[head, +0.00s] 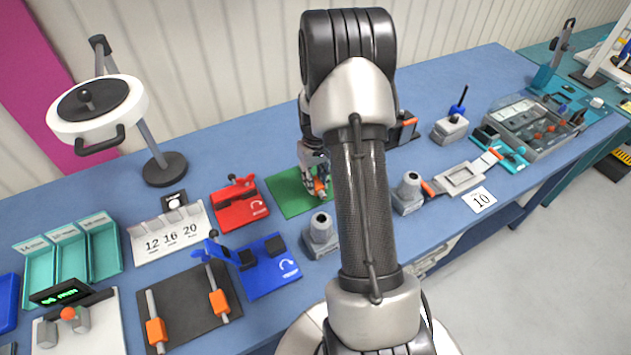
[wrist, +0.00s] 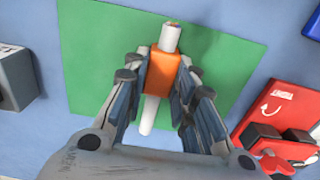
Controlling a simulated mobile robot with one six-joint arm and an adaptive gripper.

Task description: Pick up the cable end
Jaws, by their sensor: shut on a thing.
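The cable end is a white rod with an orange collar (wrist: 163,75), seen in the wrist view over a green mat (wrist: 95,50). My gripper (wrist: 163,80) is shut on the orange collar, one finger on each side. The white rod sticks out beyond the fingers at the top and toward my palm. In the head view my gripper (head: 320,188) is at the green mat (head: 285,195), partly hidden behind my arm, with a bit of orange showing. I cannot tell whether the cable end touches the mat.
A red fixture (head: 238,205) stands left of the mat, and a blue fixture (head: 268,268) stands in front of it. Grey blocks (head: 321,235) stand near the mat. A dark board with orange clamps (head: 185,305) lies at the front left.

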